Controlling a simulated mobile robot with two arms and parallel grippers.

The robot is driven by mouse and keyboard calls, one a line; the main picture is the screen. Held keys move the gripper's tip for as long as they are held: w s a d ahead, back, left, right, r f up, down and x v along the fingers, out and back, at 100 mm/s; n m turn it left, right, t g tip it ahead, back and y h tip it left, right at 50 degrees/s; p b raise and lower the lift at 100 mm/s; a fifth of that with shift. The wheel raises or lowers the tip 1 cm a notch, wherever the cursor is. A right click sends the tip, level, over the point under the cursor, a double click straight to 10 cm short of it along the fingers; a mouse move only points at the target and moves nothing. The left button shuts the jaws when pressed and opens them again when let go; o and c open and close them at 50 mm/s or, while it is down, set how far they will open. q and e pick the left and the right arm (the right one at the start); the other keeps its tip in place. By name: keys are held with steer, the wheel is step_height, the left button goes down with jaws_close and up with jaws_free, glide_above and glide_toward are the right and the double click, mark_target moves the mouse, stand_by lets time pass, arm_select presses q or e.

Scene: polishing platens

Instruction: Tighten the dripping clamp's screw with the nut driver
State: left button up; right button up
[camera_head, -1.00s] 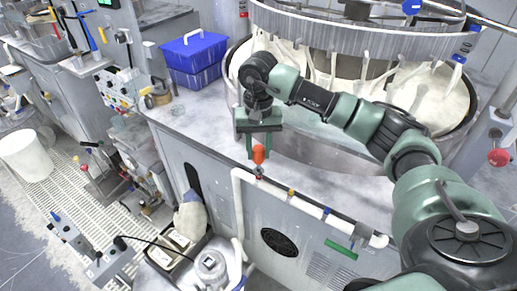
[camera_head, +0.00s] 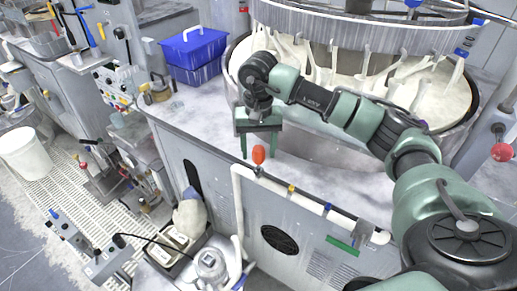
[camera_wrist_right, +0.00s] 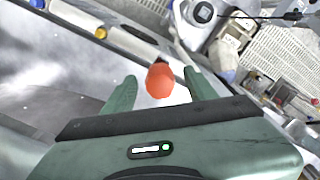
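The nut driver's orange handle (camera_head: 258,155) stands roughly upright at the left end of the white pipe (camera_head: 308,203), its lower end at the pipe. The clamp and screw under it are too small or hidden to make out. My right gripper (camera_head: 259,154) is open, with its green fingers spread on either side of the handle. In the right wrist view, the orange handle (camera_wrist_right: 160,80) sits between the fingertips (camera_wrist_right: 158,82) with a gap on each side. I cannot tell which clamp drips. My left gripper is not in view.
A yellow clamp (camera_head: 291,188) and a blue clamp (camera_head: 327,208) sit further along the pipe. A blue box (camera_head: 194,52) stands on the bench's left, beside the round polishing machine (camera_head: 360,42). Below left are a white-capped container (camera_head: 210,262) and a tray.

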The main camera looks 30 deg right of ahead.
step_height(320, 180, up, 7)
steer(key=shift+f+b, duration=0.15)
steer(key=shift+b, duration=1)
steer(key=shift+r, duration=0.55)
steer(key=shift+c, duration=0.3)
